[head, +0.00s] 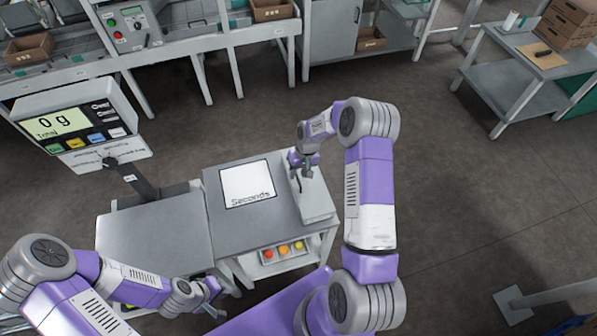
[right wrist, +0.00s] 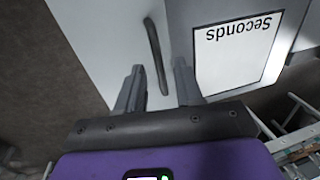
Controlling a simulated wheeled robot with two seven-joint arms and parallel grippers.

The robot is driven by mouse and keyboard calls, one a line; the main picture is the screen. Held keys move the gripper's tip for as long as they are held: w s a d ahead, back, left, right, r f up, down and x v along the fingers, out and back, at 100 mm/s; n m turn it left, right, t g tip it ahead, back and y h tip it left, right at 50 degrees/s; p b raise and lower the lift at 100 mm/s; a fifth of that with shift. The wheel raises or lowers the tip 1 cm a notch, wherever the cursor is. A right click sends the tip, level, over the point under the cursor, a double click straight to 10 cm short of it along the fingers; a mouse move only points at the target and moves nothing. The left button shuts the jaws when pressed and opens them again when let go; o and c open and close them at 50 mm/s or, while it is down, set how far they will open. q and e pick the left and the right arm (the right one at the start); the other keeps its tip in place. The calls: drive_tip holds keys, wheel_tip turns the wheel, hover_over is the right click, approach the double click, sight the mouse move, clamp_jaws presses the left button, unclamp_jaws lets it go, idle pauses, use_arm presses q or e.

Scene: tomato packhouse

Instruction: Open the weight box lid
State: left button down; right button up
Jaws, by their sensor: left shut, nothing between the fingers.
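The weight box (head: 318,205) is a narrow pale grey box at the right end of the grey table. In the right wrist view its pale lid (right wrist: 105,35) fills the upper left and looks closed. A dark bar handle (right wrist: 153,48) stands on it. My right gripper (head: 306,172) is over the box in the head view. In the right wrist view its two fingers (right wrist: 158,85) are apart, with the handle's near end showing between them; I cannot tell whether they touch it. My left gripper (head: 214,297) is shut and empty, low in front of the scale.
A white "Seconds" panel (head: 248,184) lies on the grey table (head: 225,225) beside the box. The scale (head: 150,235) stands to the left, its display (head: 62,122) reading 0 g.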

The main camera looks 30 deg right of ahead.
clamp_jaws()
idle(1.4)
